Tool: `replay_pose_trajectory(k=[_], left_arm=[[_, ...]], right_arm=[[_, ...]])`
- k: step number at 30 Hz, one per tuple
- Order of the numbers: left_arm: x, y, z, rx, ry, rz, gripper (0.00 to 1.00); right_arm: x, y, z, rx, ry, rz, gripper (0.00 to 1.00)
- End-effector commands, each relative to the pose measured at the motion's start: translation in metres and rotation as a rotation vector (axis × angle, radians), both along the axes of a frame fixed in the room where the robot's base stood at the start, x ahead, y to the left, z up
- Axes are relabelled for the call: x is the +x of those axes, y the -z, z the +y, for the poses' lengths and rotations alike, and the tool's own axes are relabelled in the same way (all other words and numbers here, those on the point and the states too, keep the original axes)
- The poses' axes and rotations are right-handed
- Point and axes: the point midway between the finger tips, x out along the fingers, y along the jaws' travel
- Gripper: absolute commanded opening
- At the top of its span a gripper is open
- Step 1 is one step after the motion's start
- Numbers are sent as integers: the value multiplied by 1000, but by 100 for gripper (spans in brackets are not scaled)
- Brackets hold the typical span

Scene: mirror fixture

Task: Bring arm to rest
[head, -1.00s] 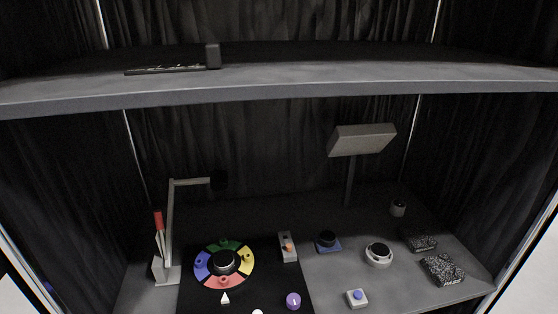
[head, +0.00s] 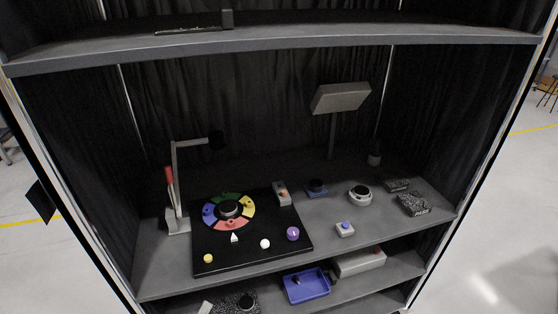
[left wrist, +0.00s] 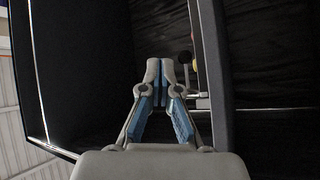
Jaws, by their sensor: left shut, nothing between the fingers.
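My left gripper (left wrist: 167,70) shows in the left wrist view, with grey fingers and blue inner pads. Its fingertips are together and I see nothing held between them. It points along a dark panel, with a grey shelf edge (left wrist: 212,80) just to the right. I cannot make out either gripper in the head view. My right gripper is in neither view.
The dark-curtained cabinet holds a grey middle shelf (head: 375,232) and an upper shelf (head: 300,45). A black board (head: 265,255) with a coloured ring, a lamp-like arm (head: 174,180) and a flat panel on a post (head: 341,97) stand inside. A blue tray (head: 306,286) sits below.

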Motion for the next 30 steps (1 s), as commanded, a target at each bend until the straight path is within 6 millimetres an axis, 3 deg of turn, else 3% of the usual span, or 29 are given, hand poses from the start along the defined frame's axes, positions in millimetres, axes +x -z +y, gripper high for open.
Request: replay_pose_trajectory(k=[5,11,14,17,20,21,24,27,30], left_arm=[[7,45,9,134,-47,79,0],[7,119,16,359,-95,217,0],[0,168,16,506,-106,314,0],[-19,230,18,690,-96,449,0],[-57,303,19,909,-42,619,0],[-77,331,20,992,-7,690,0],[-133,389,20,1177,109,851,0],[-187,429,20,1312,241,978,0],[-230,452,19,1403,355,1063,0]], right_arm=[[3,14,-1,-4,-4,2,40],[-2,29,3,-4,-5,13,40],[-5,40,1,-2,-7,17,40],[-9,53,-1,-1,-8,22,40],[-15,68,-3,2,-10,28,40],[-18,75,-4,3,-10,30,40],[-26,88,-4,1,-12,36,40],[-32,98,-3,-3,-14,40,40],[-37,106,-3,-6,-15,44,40]])
